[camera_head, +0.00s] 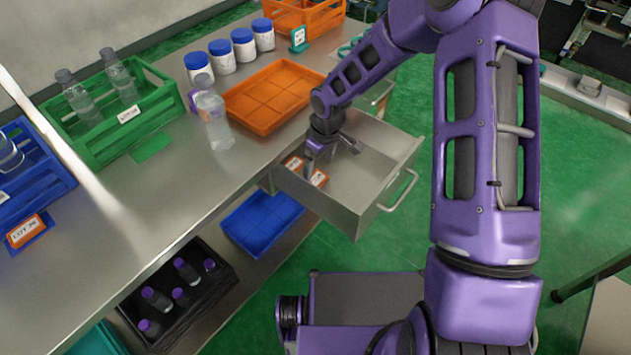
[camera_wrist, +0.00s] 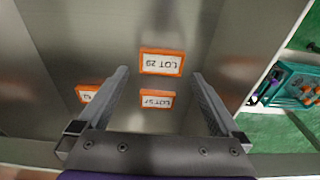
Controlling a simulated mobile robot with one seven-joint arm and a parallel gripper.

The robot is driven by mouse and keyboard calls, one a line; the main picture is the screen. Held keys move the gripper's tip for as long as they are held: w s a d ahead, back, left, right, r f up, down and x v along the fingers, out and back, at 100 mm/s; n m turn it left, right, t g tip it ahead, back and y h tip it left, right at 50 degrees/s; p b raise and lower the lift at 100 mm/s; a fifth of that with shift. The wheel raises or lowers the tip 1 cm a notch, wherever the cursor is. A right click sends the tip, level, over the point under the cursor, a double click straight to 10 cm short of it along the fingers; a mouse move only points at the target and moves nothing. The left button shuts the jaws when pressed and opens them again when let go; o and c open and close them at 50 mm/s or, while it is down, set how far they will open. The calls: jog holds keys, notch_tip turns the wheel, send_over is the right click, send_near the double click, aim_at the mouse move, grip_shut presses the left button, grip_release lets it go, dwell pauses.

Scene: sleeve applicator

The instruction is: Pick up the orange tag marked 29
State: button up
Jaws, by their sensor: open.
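Several orange-rimmed white tags lie in the open metal drawer (camera_head: 378,160). In the wrist view, the tag that appears to read LOT 29 (camera_wrist: 161,63) lies between my fingertips, near their far ends. A second tag (camera_wrist: 157,99) lies just below it, also between the fingers, its number hard to read. A third tag (camera_wrist: 88,94) is partly hidden by the left finger. My gripper (camera_wrist: 159,74) is open and empty above the tags. In the head view, my gripper (camera_head: 330,155) reaches down into the drawer and partly hides the tags (camera_head: 293,163).
The drawer walls stand close around my gripper. On the bench are an orange tray (camera_head: 275,95), a clear bottle (camera_head: 213,115), blue-lidded jars (camera_head: 222,57) and a green crate (camera_head: 160,95).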

aim_at(316, 179)
jog(key=f, duration=0.4)
jog(key=shift+w+a+f, duration=0.15)
jog(key=shift+a+f, duration=0.2)
jog(key=shift+a, duration=0.05)
jog(key=c, duration=1.1)
